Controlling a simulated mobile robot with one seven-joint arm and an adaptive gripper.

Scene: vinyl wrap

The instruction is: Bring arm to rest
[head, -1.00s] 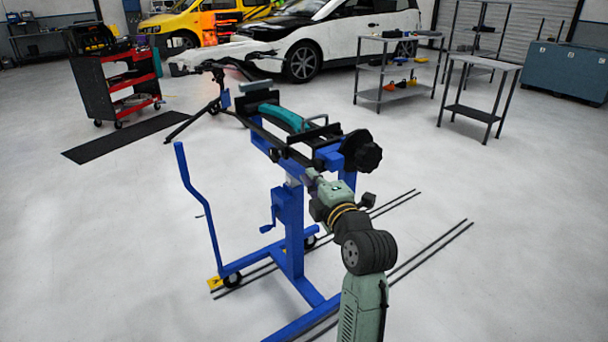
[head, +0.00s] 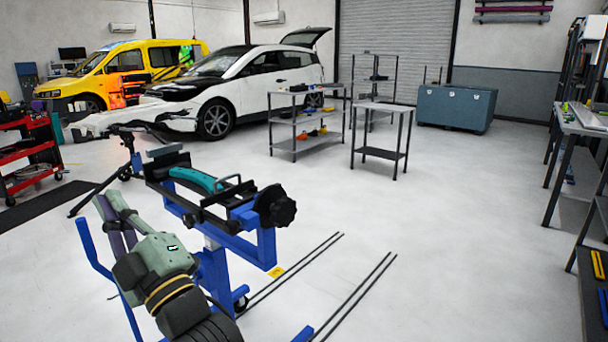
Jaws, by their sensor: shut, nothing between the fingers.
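My arm (head: 160,262) enters from the bottom left in the head view, with black joints, yellow rings and a grey-green body. Its far end, with my gripper (head: 108,206), points up and left beside the blue stand (head: 240,240). The gripper is shut and empty; its fingertips are hard to make out against the purple-grey and pale green parts there. The arm overlaps the stand's left side in the picture; I cannot tell how wide the gap is. A teal curved piece (head: 195,179) lies in the black clamp on top of the stand, apart from my arm.
Dark floor strips (head: 350,295) run beside the stand. A red tool cart (head: 28,160) stands left, and a white car (head: 240,85) behind. Metal shelves (head: 305,130), a small table (head: 382,135) and a right-hand rack (head: 580,150) stand around. The floor at centre right is clear.

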